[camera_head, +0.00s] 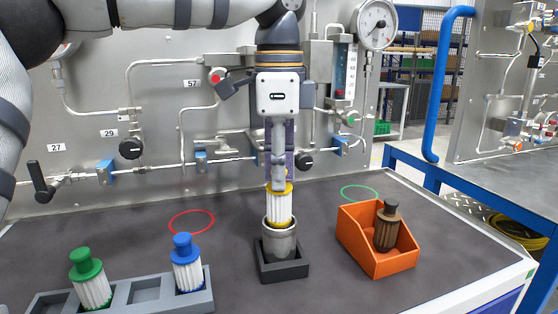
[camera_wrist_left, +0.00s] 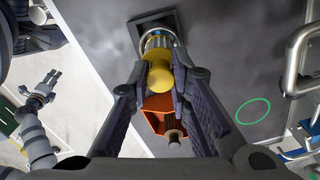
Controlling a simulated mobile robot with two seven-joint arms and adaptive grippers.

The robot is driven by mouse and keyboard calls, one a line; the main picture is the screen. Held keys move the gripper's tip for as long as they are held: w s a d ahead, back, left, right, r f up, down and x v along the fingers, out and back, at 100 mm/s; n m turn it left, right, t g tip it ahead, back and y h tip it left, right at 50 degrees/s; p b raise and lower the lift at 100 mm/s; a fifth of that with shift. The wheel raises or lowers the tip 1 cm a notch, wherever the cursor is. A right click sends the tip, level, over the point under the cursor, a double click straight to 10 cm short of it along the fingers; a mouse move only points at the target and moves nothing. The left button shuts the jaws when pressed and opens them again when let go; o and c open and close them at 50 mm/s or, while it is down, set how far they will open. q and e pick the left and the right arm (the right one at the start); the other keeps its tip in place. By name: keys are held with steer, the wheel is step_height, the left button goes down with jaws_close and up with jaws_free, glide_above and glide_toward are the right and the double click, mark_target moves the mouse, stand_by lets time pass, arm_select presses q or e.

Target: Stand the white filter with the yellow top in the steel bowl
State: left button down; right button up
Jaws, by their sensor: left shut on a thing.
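The white filter with the yellow top (camera_head: 280,207) stands upright, its lower end inside the rim of the steel bowl (camera_head: 280,243). Whether it touches the bowl's floor is hidden. My left gripper (camera_head: 279,183) comes down from above and is shut on the filter's yellow top. In the left wrist view the yellow top (camera_wrist_left: 158,74) shows between the fingers, with the bowl's steel rim (camera_wrist_left: 157,38) beyond it. My right gripper (camera_wrist_left: 50,82) shows small at the left of the wrist view, apart from everything, with its fingers looking parted.
The bowl sits in a dark square holder (camera_head: 282,271). A grey rack (camera_head: 137,293) holds green-topped (camera_head: 90,278) and blue-topped (camera_head: 187,263) filters at left. An orange bin (camera_head: 377,240) with a brown filter (camera_head: 387,226) stands at right. The gauge panel's pipes (camera_head: 160,62) are close behind.

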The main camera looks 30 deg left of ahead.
arm_select(q)
steer(key=shift+f, duration=1.4)
steer(key=c, duration=1.4)
jaws_free()
steer(key=shift+r, duration=0.1)
step_height(320, 180, up, 12)
steer(key=shift+f, duration=0.1)
